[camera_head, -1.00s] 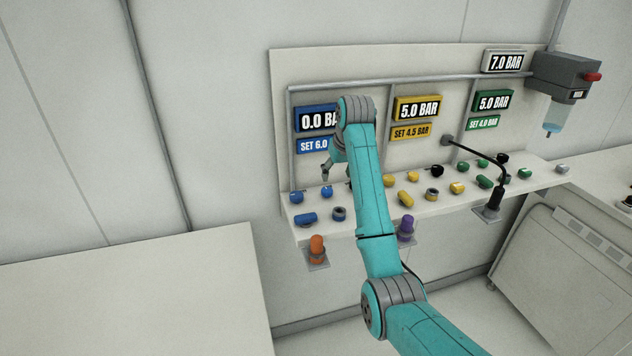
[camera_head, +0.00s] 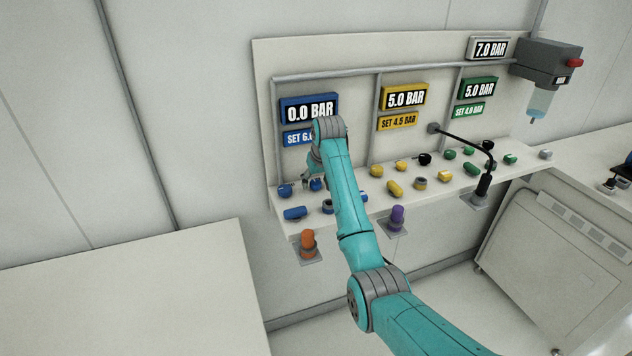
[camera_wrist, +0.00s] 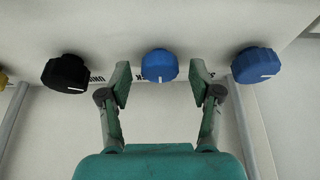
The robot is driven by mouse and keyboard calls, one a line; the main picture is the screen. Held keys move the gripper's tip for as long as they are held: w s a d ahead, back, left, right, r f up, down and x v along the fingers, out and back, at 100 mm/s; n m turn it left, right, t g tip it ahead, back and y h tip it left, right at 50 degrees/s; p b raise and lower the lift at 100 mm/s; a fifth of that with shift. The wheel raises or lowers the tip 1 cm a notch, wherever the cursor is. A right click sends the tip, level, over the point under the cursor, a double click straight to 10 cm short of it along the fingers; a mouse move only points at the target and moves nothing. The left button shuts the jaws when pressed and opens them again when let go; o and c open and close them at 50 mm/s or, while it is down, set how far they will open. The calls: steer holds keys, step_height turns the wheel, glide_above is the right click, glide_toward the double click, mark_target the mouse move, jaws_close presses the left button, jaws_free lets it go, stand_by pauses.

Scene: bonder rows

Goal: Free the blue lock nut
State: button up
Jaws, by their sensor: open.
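In the wrist view a round blue knob with a white mark (camera_wrist: 159,66) sits between the spread fingers of my gripper (camera_wrist: 160,82), apart from both; I take it as the lock nut. Its printed label is partly hidden. A second blue knob (camera_wrist: 256,65) is to the right and a black knob (camera_wrist: 65,73) to the left. In the head view the middle blue knob (camera_head: 316,185) is beside my gripper (camera_head: 306,178), which is small and partly hidden by my arm. The blue display (camera_head: 309,111) reads 0.0 BAR.
A blue oblong handle (camera_head: 294,213) and a grey-blue ring (camera_head: 327,206) sit at the shelf front. An orange fitting (camera_head: 308,243) and a purple one (camera_head: 397,217) are below. Yellow knobs (camera_head: 376,170) and a black bent rod (camera_head: 465,143) stand to the right.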

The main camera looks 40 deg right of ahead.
steer(key=shift+w+f, duration=0.1)
steer(key=shift+f, duration=0.1)
steer(key=c, duration=1.1)
steer(key=shift+c, duration=0.2)
